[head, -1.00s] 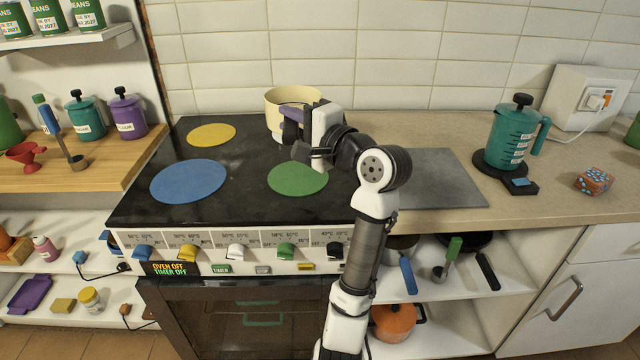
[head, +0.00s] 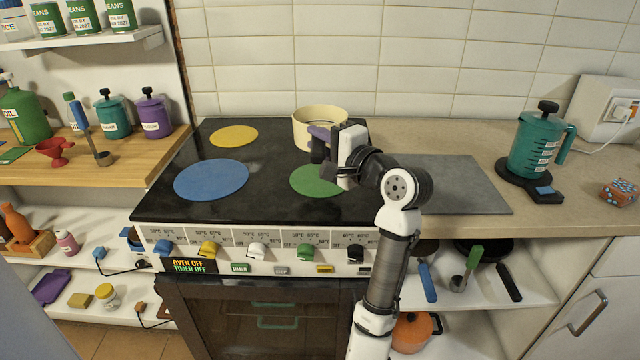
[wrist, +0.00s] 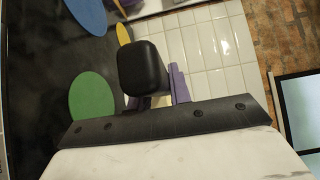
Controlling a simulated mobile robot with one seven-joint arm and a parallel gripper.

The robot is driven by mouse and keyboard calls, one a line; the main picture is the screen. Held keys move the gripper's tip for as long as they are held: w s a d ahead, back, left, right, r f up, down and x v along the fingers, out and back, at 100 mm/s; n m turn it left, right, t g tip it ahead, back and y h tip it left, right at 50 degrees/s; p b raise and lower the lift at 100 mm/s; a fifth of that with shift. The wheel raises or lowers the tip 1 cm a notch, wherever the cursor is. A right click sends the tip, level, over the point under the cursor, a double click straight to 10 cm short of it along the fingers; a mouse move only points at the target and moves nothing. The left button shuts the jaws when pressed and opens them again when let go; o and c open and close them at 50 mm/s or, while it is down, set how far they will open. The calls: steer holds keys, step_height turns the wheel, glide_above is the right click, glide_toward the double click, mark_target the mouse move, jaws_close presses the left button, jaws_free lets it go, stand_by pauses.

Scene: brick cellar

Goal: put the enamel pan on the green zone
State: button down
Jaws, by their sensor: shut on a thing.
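The enamel pan (head: 305,134) is cream with a purple handle (head: 318,133), at the back right of the black hob in the head view. My gripper (head: 321,148) is shut on the handle, in front of the pan. Purple parts of the handle (wrist: 180,84) show beside a black finger in the wrist view. The green zone (head: 312,181) is a flat disc at the hob's front right, nearer than the pan, partly covered by my gripper. It also shows in the wrist view (wrist: 92,98). Whether the pan touches the hob is hard to tell.
A blue disc (head: 211,179) and a yellow disc (head: 233,136) lie on the left of the hob (head: 270,205). The tiled wall (head: 420,80) is close behind the pan. A grey board (head: 455,185) and a teal jug (head: 540,145) are on the right counter.

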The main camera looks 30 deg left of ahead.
step_height(320, 180, down, 10)
steer(key=shift+f, duration=0.35)
steer(key=c, duration=1.3)
jaws_free()
steer(key=shift+f, duration=0.1)
